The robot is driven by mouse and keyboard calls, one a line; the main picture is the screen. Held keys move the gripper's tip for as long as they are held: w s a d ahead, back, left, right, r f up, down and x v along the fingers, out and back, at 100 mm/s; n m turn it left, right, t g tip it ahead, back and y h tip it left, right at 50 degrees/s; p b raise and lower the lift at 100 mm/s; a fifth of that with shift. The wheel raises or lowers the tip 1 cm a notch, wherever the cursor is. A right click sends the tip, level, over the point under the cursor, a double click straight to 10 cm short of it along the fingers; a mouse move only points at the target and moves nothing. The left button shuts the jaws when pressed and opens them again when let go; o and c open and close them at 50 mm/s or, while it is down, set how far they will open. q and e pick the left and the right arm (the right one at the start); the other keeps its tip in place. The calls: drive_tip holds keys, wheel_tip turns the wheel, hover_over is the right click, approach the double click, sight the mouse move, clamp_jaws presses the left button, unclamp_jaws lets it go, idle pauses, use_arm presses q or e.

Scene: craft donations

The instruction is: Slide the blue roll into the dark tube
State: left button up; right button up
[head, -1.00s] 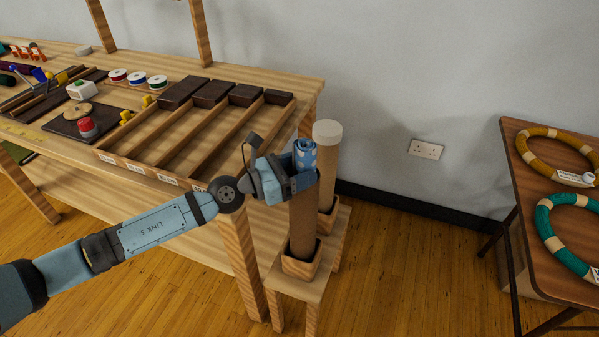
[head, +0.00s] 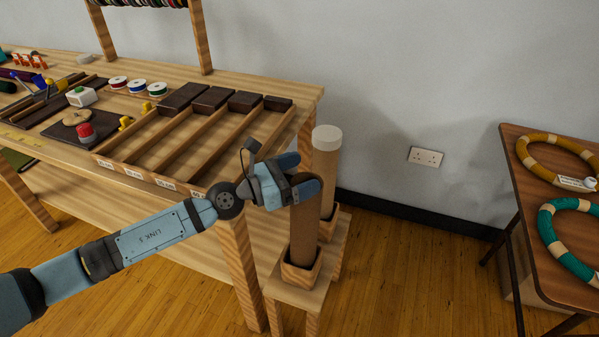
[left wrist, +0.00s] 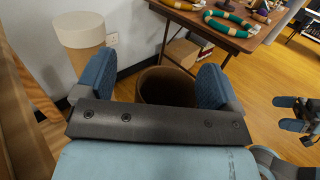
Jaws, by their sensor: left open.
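The dark tube is the open brown tube (head: 303,235), upright in a square wooden holder. Its round mouth (left wrist: 166,86) shows between my fingers in the left wrist view, dark inside. My left gripper (head: 305,190) is at the top of this tube, its blue fingers apart on either side of the mouth. The blue roll is not visible in either view now; the tube's depth is too dark to see into. My right gripper (left wrist: 291,114) shows small at the right edge of the left wrist view, fingers apart, with nothing seen between them.
A second tube with a pale cap (head: 327,138) stands close behind. Both stand on a low wooden stand (head: 300,292) beside the workbench (head: 300,84), which carries a divided tray (head: 150,172) and spools. A brown table (head: 522,150) with rings is at right. Floor between is clear.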

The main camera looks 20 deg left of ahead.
use_arm(q)
drive_tip(key=shift+g+y, duration=0.3)
drive_tip(key=shift+y, duration=0.1)
drive_tip(key=f, duration=0.4)
drive_tip(key=shift+s+a+f, duration=0.15)
drive_tip(key=shift+s+f, duration=0.2)
drive_tip(key=shift+s, duration=0.05)
use_arm(e)
drive_tip(key=shift+f, duration=0.45)
use_arm(q)
drive_tip(key=shift+s+a, duration=0.25)
drive_tip(key=s+a+r+b, duration=0.2)
drive_tip(key=s+a+r, duration=0.2)
drive_tip(key=shift+a+h+b, duration=0.3)
drive_tip(key=shift+a+h, duration=0.05)
drive_tip(key=shift+h, duration=0.05)
use_arm(e)
drive_tip(key=shift+t+y, duration=0.6)
drive_tip(key=shift+t, duration=0.3)
drive_tip(key=w+a+r, duration=0.2)
drive_tip(key=r, duration=0.1)
drive_tip(key=shift+w+a+r, duration=0.1)
drive_tip(key=shift+r, duration=0.15)
use_arm(q)
drive_tip(key=shift+w+r, duration=0.1)
use_arm(e)
drive_tip(key=shift+f, duration=0.15)
